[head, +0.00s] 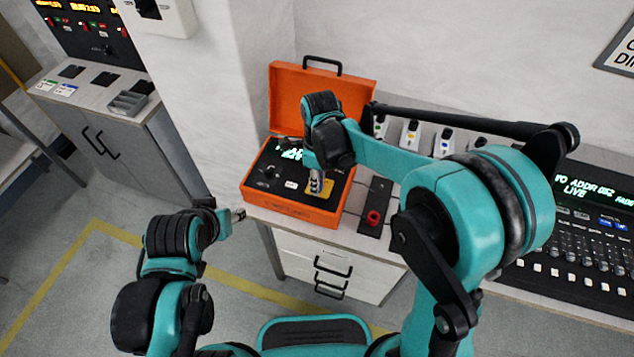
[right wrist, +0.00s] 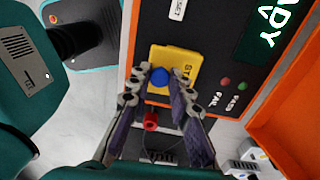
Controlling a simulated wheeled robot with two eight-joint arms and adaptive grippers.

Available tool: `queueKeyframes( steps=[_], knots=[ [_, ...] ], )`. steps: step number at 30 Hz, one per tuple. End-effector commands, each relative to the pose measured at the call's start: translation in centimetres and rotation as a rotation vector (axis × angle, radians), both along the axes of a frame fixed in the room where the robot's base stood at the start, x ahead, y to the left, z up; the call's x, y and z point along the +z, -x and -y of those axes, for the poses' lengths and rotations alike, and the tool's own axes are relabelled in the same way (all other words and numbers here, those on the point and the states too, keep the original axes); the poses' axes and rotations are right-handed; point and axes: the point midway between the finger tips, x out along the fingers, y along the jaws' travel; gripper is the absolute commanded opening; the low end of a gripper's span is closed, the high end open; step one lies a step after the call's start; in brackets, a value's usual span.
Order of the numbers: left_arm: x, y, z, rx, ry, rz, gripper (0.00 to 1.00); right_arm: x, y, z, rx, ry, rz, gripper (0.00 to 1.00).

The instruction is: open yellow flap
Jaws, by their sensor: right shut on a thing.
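The yellow flap (head: 325,188) is on the dark panel of an open orange case (head: 300,212) on the counter. In the right wrist view the flap (right wrist: 183,62) carries partly hidden black letters and a round blue part (right wrist: 159,77). My right gripper (head: 315,186) reaches down to the flap. Its fingertips in the right wrist view (right wrist: 161,82) stand either side of the blue part and are shut on it. The flap looks flat against the panel, though the fingers hide part of it. My left gripper (head: 238,214) hangs in front of the counter, left of the case; its jaws are too small to read.
The case lid (head: 287,90) stands raised at the back. A red knob (head: 373,217) on a dark plate sits right of the case. Floor is clear at left.

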Motion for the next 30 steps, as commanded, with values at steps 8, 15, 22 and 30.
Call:
queueKeyframes(
  steps=[8, 15, 22, 30],
  knots=[
    [0.8, 0.0, 0.0, 0.000, 0.000, 0.000, 0.44, 1.3, -1.6, 0.6, -0.002, -0.114, -0.275, 0.00],
    [0.7, 0.0, 0.0, 0.000, 0.000, 0.000, 0.44, 1.7, -2.1, 0.8, 0.001, -0.164, -0.394, 0.00],
    [0.7, 0.0, 0.0, 0.000, 0.000, 0.000, 0.44, 1.7, -2.0, 0.8, 0.002, -0.167, -0.402, 0.00],
    [0.7, 0.0, 0.0, 0.000, 0.000, 0.000, 0.44, 1.7, -2.0, 0.8, 0.002, -0.165, -0.401, 0.41]
  ],
)
